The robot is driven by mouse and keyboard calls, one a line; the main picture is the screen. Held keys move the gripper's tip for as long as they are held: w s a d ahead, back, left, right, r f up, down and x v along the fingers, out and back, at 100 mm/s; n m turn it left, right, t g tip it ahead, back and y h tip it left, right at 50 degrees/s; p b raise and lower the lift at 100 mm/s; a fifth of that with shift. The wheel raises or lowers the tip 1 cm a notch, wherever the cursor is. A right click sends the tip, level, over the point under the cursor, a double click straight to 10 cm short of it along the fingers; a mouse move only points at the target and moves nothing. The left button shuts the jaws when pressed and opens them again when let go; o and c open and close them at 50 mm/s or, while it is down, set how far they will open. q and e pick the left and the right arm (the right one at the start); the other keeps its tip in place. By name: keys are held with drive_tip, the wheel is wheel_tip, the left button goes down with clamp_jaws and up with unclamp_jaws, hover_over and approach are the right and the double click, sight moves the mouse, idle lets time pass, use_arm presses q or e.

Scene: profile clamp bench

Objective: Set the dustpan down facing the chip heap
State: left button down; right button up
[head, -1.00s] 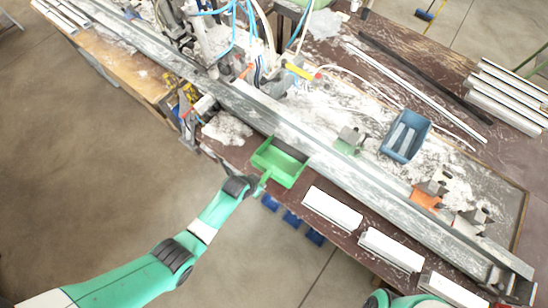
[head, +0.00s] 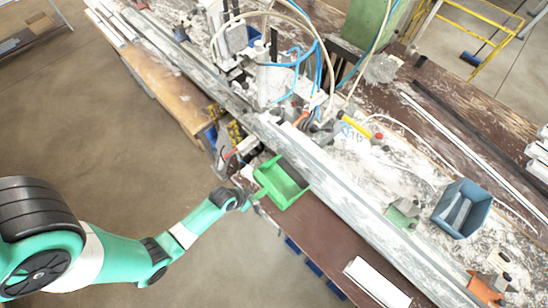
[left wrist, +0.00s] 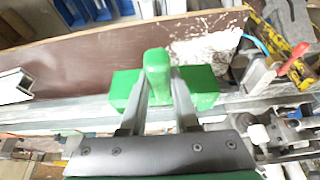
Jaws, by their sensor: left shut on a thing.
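My left gripper (head: 244,200) is shut on the handle of the green dustpan (head: 284,186). In the left wrist view the upright green handle (left wrist: 157,72) stands between the two fingers, with the pan body (left wrist: 204,86) beneath. The dustpan is over the brown bench edge, beside the long metal rail. I cannot tell whether it touches the bench. The white chip heap (left wrist: 208,46) lies on the brown surface beyond the pan in the left wrist view. In the head view a little of it shows left of the pan, partly hidden. My right gripper is out of view.
The long metal rail (head: 345,190) runs diagonally past the pan. A clamp with a red lever (head: 248,144) stands close by. A white profile (head: 376,283) lies on the bench to the lower right, and a blue bin (head: 462,208) is beyond the rail. Brown bench (head: 310,224) is bare below the pan.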

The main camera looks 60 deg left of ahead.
use_arm(q)
drive_tip(key=shift+s+f, duration=0.3)
drive_tip(key=shift+s, duration=0.5)
drive_tip(key=shift+s+d+f+n, duration=0.1)
drive_tip(key=shift+s+n, duration=0.15)
drive_tip(key=shift+n, duration=0.05)
drive_tip(key=shift+w+f, duration=0.2)
drive_tip(key=shift+f, duration=0.35)
drive_tip(key=b+x, duration=0.7)
drive_tip(key=x, duration=0.1)
drive_tip(key=shift+s, duration=0.2)
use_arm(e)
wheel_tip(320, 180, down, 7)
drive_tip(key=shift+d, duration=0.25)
use_arm(q)
drive_tip(key=c, duration=0.6)
unclamp_jaws()
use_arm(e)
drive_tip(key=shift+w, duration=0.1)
use_arm(q)
drive_tip(key=shift+o, duration=0.4)
drive_tip(key=shift+s+f, duration=0.1)
